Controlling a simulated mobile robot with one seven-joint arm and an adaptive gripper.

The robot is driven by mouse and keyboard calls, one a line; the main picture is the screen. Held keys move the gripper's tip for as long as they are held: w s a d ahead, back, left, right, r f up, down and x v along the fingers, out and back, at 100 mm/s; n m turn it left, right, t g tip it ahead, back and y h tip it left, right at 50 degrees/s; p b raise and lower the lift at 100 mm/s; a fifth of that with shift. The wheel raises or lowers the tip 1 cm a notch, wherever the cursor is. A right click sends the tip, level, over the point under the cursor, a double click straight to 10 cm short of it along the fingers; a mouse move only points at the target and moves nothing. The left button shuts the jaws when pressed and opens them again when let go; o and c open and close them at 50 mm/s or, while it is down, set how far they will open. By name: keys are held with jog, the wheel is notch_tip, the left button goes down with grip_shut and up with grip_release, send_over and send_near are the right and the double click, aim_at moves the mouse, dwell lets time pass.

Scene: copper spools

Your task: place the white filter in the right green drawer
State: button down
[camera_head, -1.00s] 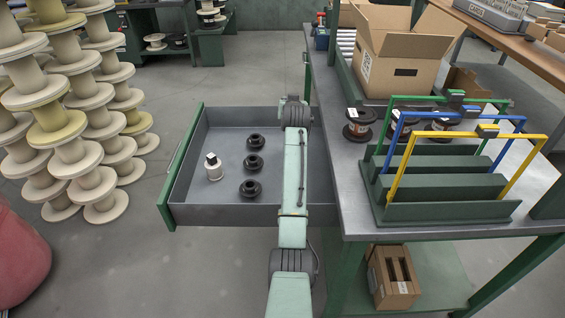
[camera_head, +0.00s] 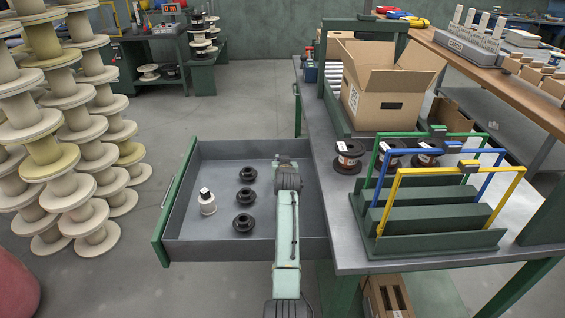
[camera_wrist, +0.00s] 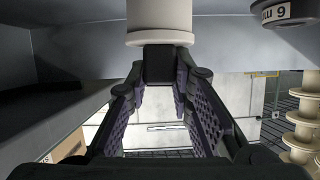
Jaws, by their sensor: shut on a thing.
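In the wrist view, my gripper (camera_wrist: 160,75) is closed around a dark block at the end of a white cylinder (camera_wrist: 160,14), which looks like a white filter. Its far end is cut off by the frame's top edge. In the head view, my gripper and the thing it holds are hidden behind my arm. The green-fronted drawer (camera_head: 176,195) is pulled open. My arm reaches over the drawer's right part.
The workbench (camera_head: 345,235) to the right carries a green rack with coloured handles (camera_head: 430,235), dark spools (camera_head: 348,157) and an open carton (camera_head: 385,95). Stacked pale spools (camera_head: 75,135) stand left of the drawer. The drawer floor is clear around its parts.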

jog(key=c, duration=1.4)
grip_release()
jog(key=shift+s, duration=0.1)
jog(key=b+v, duration=0.2)
jog(key=v, duration=0.9)
jog(key=shift+s+d+r, duration=0.1)
jog(key=shift+s+r, duration=0.15)
jog(key=shift+s, duration=0.1)
